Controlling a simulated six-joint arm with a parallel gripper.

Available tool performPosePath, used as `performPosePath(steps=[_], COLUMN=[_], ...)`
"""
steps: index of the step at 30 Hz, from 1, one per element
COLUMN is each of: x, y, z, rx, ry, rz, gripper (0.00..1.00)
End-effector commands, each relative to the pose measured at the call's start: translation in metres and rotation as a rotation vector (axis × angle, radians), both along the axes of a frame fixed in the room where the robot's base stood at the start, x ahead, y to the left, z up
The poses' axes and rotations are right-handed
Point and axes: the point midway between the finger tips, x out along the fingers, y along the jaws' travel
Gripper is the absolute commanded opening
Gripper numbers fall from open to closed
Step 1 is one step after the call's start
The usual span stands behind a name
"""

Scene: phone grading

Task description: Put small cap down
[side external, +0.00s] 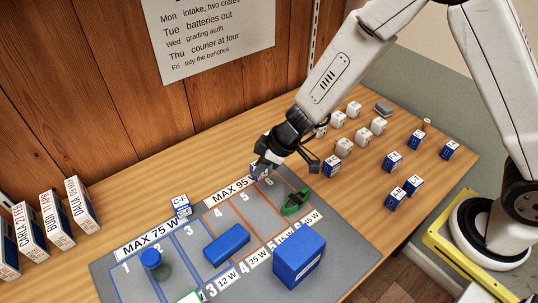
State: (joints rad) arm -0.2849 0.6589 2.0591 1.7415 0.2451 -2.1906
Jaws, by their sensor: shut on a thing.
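My gripper (264,172) is low over the back edge of the grey mat (118,290), near the slots marked 5 and 6. It is shut on a small blue and white block (255,167), mostly hidden by the fingers. I cannot tell whether this is the small cap, or whether it touches the surface. A larger blue box (300,258) stands at the front.
Small blue and white cubes (181,204) sit behind the mat by the MAX 75 W label (152,237). Several white cubes (344,146) and blue cubes (392,160) stand on the right of the table. Several upright boxes (55,220) stand at the left. The MAX 95 label (229,192) lies beside my gripper.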

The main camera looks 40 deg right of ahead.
Motion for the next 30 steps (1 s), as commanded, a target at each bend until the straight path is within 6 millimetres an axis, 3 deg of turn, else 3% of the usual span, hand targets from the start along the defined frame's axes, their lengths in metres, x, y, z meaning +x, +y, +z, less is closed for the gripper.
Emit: performPosePath(steps=[8, 24, 30], x=[-0.004, -0.045, -0.056], y=[0.006, 0.029, 0.031], z=[-0.003, -0.02, -0.024], rx=[-0.002, 0.0, 0.004], ry=[-0.007, -0.001, 0.008], rz=[0.095, 0.663, 0.781], gripper=[0.0, 0.0, 0.0])
